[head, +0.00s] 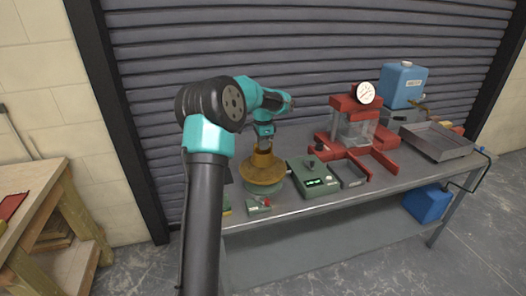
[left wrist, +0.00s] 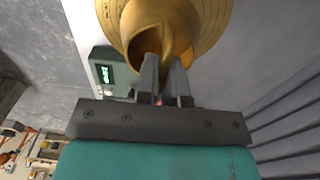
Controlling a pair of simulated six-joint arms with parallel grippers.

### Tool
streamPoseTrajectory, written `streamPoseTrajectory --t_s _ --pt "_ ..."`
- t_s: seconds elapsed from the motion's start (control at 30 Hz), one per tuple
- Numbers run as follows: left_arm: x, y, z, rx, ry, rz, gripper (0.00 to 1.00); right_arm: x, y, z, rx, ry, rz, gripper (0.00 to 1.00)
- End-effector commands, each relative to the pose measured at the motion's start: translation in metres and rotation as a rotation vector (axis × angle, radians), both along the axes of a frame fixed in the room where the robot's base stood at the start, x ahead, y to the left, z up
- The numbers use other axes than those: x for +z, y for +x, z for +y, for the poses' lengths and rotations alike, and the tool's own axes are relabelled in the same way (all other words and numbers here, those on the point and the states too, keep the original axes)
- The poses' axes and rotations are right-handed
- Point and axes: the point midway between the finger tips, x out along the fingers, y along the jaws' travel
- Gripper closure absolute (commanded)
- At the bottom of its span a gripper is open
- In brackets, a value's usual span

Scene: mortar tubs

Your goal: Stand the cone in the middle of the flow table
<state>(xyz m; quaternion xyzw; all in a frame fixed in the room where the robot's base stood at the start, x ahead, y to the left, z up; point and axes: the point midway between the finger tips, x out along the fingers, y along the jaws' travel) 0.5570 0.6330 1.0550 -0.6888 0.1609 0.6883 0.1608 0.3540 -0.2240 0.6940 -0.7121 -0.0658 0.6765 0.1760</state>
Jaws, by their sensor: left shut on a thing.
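The brass-coloured cone (head: 262,158) is upright over the round brass top of the flow table (head: 264,177) in the head view. My left gripper (head: 264,140) comes down on the cone from above and is shut on its upper edge. In the left wrist view the fingers (left wrist: 167,72) pinch the wall of the hollow cone (left wrist: 145,42), with its opening facing the camera. The ringed disc of the flow table (left wrist: 213,22) shows around the cone. I cannot tell whether the cone's base touches the disc. My right gripper is not in view.
A green control box (head: 315,178) with a lit display stands just right of the flow table. Further right are a red press (head: 352,125), a metal tray (head: 437,142) and a blue canister (head: 403,86).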

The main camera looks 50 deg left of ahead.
Motion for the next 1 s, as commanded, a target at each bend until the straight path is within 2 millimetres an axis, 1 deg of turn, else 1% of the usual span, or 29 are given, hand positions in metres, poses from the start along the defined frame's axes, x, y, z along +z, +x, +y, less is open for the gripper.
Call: streamPoseTrajectory --t_s 0.17,0.33,0.43,0.87,0.9,1.0 --pt "-0.001 0.005 0.006 0.001 0.000 -0.001 1.00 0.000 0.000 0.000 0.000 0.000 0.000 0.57" --pt "-0.025 0.003 0.005 0.000 0.000 0.001 1.00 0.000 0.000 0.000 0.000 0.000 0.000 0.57" --pt "-0.034 0.004 0.005 -0.001 0.000 -0.001 1.00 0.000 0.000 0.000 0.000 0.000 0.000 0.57" --pt "-0.038 0.004 0.005 -0.001 0.001 -0.002 1.00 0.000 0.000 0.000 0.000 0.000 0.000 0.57" --pt "-0.039 0.004 0.005 -0.001 0.000 -0.001 0.89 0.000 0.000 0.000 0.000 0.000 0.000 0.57" --pt "-0.039 0.004 0.005 -0.001 0.000 -0.001 0.80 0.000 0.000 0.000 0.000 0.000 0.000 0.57"
